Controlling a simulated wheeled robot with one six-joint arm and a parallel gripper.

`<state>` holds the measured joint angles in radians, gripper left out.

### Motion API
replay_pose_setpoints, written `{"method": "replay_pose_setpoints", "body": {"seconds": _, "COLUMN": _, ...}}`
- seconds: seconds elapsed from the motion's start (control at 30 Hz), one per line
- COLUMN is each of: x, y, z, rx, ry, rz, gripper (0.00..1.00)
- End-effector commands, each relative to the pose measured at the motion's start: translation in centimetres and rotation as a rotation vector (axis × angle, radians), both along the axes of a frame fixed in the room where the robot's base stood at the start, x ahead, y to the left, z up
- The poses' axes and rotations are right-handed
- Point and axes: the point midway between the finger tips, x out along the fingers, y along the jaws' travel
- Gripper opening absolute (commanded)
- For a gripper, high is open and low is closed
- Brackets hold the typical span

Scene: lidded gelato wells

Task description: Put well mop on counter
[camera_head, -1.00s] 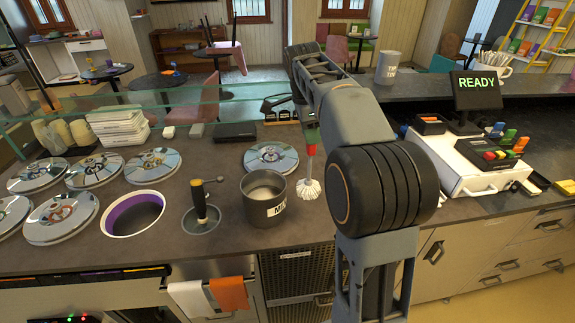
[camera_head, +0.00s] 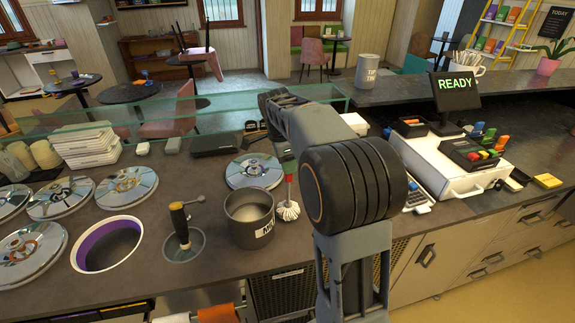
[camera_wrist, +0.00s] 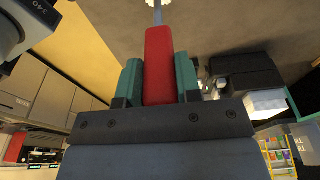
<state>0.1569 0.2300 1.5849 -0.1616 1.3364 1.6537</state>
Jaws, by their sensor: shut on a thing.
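The well mop has a red handle (camera_wrist: 158,60) and a white mop head (camera_head: 288,211). It hangs roughly upright with its head down, just right of a metal can marked with dark letters (camera_head: 250,225). My gripper (camera_wrist: 160,78) is shut on the red handle, with one green finger on each side in the wrist view. In the head view my arm hides most of the gripper. The mop head is at or just above the dark counter (camera_head: 150,270); I cannot tell if it touches.
A round lid (camera_head: 255,171) lies behind the can. Several more lids lie at left. A white cash drawer (camera_head: 455,170) stands at right.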

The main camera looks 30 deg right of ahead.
Motion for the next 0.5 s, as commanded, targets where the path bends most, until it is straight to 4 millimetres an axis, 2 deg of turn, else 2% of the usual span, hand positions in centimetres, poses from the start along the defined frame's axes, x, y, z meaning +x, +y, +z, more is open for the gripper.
{"method": "replay_pose_setpoints", "body": {"seconds": 0.13, "x": -0.02, "y": 0.07, "z": -0.98, "rx": 0.0, "ry": 0.0, "rz": 0.001, "gripper": 0.0}}
{"method": "replay_pose_setpoints", "body": {"seconds": 0.5, "x": 0.0, "y": 0.11, "z": -1.38, "rx": 0.0, "ry": 0.0, "rz": 0.002, "gripper": 0.0}}
